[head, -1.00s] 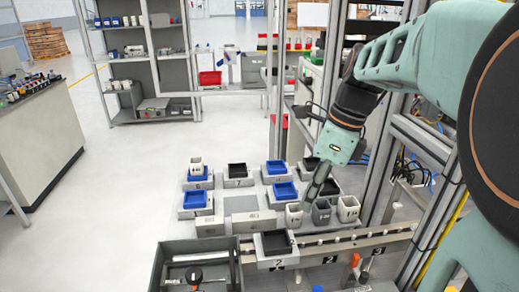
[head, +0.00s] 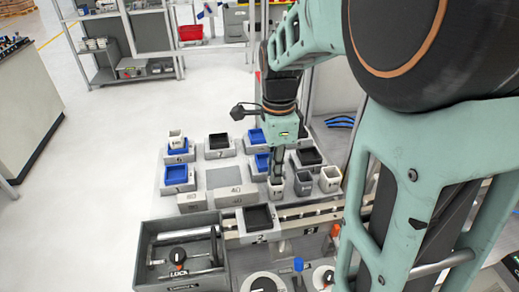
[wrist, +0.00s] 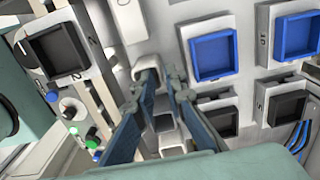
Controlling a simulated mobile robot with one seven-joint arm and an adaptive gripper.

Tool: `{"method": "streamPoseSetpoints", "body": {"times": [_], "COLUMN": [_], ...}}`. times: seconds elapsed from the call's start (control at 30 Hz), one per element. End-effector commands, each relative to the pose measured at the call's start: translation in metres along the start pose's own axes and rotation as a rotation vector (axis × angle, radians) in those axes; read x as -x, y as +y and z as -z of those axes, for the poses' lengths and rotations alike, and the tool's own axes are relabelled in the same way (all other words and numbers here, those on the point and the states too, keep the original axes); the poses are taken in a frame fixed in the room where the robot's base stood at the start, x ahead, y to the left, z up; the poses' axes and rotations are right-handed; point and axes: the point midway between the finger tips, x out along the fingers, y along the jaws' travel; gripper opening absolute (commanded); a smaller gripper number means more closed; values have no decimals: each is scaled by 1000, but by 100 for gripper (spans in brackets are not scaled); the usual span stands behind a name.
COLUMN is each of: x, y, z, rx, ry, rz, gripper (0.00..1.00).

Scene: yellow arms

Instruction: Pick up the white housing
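A small white housing (head: 276,188), an open-topped square cup, stands at the left end of a short row at the tray's front. A grey housing (head: 303,183) and another white housing (head: 330,179) stand to its right. One more white housing (head: 176,138) sits on a blue insert at the far left. My gripper (head: 278,174) points down just above the leftmost housing in the row. In the wrist view my gripper (wrist: 161,76) has its fingers apart, with the white housing (wrist: 146,61) at the tips. The left fingertip overlaps its opening; contact is unclear.
Holders with blue inserts (head: 177,175) and black inserts (head: 218,141) stand around the row. A rail with a black-insert holder (head: 258,218) runs in front. A grey bin (head: 147,262) with tools lies front left. Posts rise close at right.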

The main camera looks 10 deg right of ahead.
Motion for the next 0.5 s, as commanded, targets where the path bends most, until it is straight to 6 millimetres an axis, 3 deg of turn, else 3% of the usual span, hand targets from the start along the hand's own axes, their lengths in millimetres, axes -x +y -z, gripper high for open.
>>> {"method": "streamPoseSetpoints", "body": {"times": [0.2, 0.5], "x": [-31, -36], "y": [1, 0], "z": [0, 0], "rx": [0, 0], "ry": [0, 0], "rz": [-3, 0], "gripper": [12, 12]}}
